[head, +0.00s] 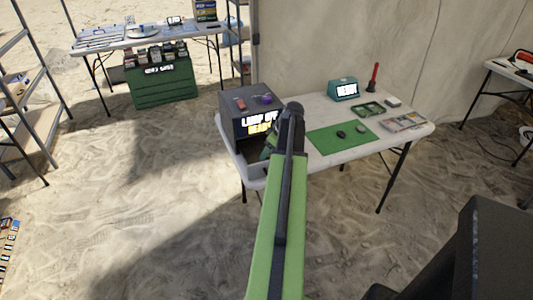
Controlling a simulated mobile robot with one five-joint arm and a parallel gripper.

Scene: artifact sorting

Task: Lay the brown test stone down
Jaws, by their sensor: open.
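My green and black arm reaches to the grey box (234,132) on the left end of the white table (412,131). My gripper (268,146) is open, at the front of this box by its open lower part, and partly hidden by the arm. On the green mat (322,143) lie a dark stone (341,134) and a greyer one (360,128). They are too small for me to tell whether either is the brown test stone. I see no stone in my gripper.
A red item (240,104) and a purple item (264,99) sit on the grey box. A teal device (343,89), a red-handled tool (374,78) and a green tray (369,110) stand behind the mat. A green crate (160,84) is at the back left.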

